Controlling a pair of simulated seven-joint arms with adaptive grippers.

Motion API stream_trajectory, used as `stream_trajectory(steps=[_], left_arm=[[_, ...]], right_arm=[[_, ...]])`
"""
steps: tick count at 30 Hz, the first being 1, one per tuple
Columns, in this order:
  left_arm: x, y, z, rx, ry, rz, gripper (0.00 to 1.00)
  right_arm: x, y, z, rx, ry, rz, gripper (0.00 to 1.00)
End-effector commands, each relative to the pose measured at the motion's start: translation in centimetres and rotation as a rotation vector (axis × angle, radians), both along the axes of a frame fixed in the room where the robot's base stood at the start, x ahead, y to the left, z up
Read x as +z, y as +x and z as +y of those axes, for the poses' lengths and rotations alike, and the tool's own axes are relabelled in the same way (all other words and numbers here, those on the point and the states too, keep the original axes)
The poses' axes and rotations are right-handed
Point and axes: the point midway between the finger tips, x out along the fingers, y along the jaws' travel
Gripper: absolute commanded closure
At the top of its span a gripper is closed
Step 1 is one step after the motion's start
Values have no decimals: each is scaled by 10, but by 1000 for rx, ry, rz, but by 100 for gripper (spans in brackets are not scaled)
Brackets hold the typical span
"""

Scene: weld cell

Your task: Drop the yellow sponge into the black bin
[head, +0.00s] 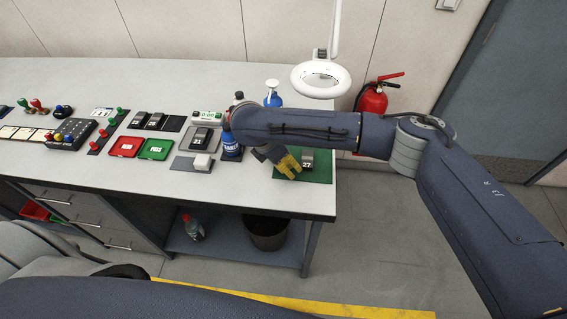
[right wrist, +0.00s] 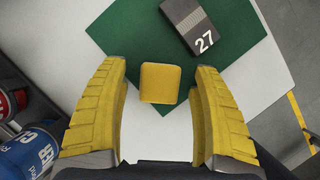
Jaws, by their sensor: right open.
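The yellow sponge (right wrist: 160,83) is a small rounded block. In the right wrist view it lies by the corner of the green mat, between my right gripper's yellow fingers and a little ahead of them, with gaps on both sides. My right gripper (right wrist: 162,105) is open and empty. In the head view my right gripper (head: 289,168) points down over the mat, and I cannot make out the sponge there. The black bin (head: 266,238) stands low under the right end of the bench, its upper part partly behind the bench edge. My left gripper is not in view.
A dark block marked 27 (right wrist: 190,22) sits on the green mat (right wrist: 125,35) near the sponge. Blue bottles (head: 231,145) stand left of my right gripper. A ring lamp (head: 318,79) hangs above the bench (head: 190,77). A red extinguisher (head: 371,103) is behind my arm.

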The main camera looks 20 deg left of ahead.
Motion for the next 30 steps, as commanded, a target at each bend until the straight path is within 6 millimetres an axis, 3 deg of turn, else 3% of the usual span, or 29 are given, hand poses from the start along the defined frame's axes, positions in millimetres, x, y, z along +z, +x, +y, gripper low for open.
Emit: stream_trajectory(steps=[5,16,30], left_arm=[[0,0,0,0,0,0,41],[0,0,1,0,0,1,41],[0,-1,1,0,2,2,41]], right_arm=[[0,0,0,0,0,0,34],[0,0,0,0,0,0,77],[3,0,1,2,0,0,77]])
